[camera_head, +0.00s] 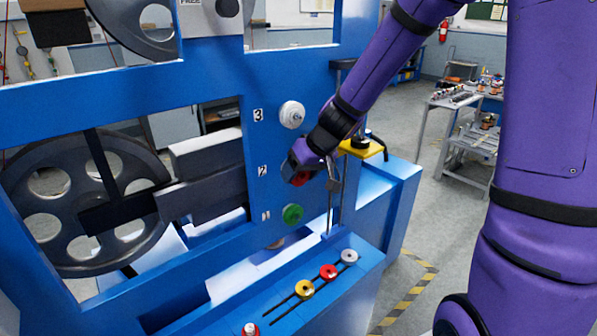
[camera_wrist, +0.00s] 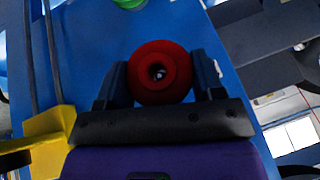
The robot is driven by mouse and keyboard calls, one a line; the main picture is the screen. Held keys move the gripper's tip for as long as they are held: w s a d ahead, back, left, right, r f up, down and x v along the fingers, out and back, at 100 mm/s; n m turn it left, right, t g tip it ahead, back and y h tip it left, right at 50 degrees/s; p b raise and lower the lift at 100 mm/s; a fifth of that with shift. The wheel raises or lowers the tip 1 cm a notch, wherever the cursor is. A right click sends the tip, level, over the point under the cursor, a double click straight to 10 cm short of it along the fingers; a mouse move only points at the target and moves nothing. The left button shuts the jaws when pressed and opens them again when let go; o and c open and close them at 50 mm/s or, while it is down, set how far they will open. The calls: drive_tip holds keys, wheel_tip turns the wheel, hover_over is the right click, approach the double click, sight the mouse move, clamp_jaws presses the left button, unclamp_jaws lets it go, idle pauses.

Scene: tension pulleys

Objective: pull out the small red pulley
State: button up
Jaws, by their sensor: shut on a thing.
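The small red pulley (camera_wrist: 160,72) is round with a hole in its middle. In the wrist view it sits between the two fingers of my gripper (camera_wrist: 160,82), which is shut on it. In the head view my gripper (camera_head: 303,172) is at the blue panel beside the number 2 label, and only a bit of the red pulley (camera_head: 299,179) shows. The fingers hide most of it there. I cannot tell whether the pulley is still seated on the panel.
On the blue frame (camera_head: 290,80), a white pulley (camera_head: 292,114) is above and a green pulley (camera_head: 293,214) below. A yellow block (camera_head: 361,149) and thin vertical rods stand to the right. Yellow, red and white knobs (camera_head: 328,272) sit on the lower ledge. A large grey wheel (camera_head: 80,205) is at left.

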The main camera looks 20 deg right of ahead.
drive_tip(key=shift+s+d, duration=0.2)
drive_tip(key=shift+s, duration=0.45)
idle(0.5)
drive_tip(key=shift+s+d, duration=0.3)
drive_tip(key=shift+s, duration=0.6)
drive_tip(key=shift+s, duration=0.1)
drive_tip(key=shift+s+d, duration=0.3)
drive_tip(key=shift+s, duration=0.6)
drive_tip(key=shift+s+d, duration=0.3)
drive_tip(key=shift+s, duration=0.6)
